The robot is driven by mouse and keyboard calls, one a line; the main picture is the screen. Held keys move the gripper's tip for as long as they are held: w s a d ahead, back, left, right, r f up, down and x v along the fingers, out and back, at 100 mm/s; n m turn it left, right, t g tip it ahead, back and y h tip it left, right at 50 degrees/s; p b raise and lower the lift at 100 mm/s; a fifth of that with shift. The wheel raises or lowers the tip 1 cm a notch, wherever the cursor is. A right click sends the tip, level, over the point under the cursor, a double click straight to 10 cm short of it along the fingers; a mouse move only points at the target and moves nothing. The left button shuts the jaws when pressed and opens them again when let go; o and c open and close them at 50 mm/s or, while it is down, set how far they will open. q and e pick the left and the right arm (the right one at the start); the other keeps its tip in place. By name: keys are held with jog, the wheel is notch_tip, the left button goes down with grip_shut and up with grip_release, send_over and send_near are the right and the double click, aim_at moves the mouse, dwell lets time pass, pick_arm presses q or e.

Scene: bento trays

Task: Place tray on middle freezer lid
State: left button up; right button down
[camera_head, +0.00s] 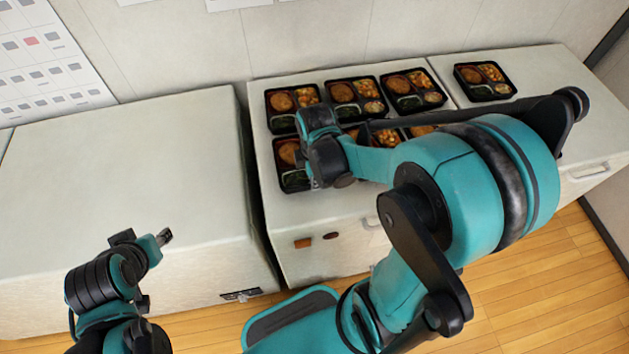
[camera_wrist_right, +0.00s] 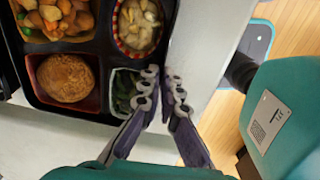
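Several black bento trays with brown, orange and green food stand on the middle freezer lid (camera_head: 262,108). The front-left tray (camera_head: 281,183) is beside my right gripper (camera_head: 306,150), which partly hides it. In the right wrist view, the fingers of my right gripper (camera_wrist_right: 163,82) are close together, one on each side of this tray's edge (camera_wrist_right: 110,115), by its green compartment. They look shut on its wall. I cannot tell whether the tray touches the lid. My left gripper (camera_head: 145,240) is in front of the left freezer, apart from any tray; its finger opening is unclear.
The left freezer lid (camera_head: 120,165) is bare. One tray (camera_head: 484,92) stands on the right freezer lid (camera_head: 545,75). My right arm covers much of the front of the middle and right freezers. A wall is behind.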

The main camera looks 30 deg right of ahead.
jog(key=shift+f, duration=0.1)
jog(key=c, duration=2.1)
grip_release()
jog(key=shift+c, duration=0.2)
jog(key=o, duration=0.4)
jog(key=s+a+r+m+t+p, duration=0.1)
jog(key=r+m+t, duration=0.1)
jog(key=r+m, duration=0.3)
jog(key=s+a+r+m+t+p, duration=0.1)
jog(key=r+m+t+p, duration=0.1)
jog(key=r+m, duration=0.3)
jog(key=s+a+r+m+t+p, duration=0.1)
jog(key=r+m+t, duration=0.1)
jog(key=r+m, duration=0.3)
jog(key=shift+s+a+r+t, duration=0.2)
jog(key=shift+r, duration=0.25)
jog(key=shift+s+a+r+t, duration=0.15)
jog(key=shift+s+r+t, duration=0.05)
jog(key=shift+r, duration=0.25)
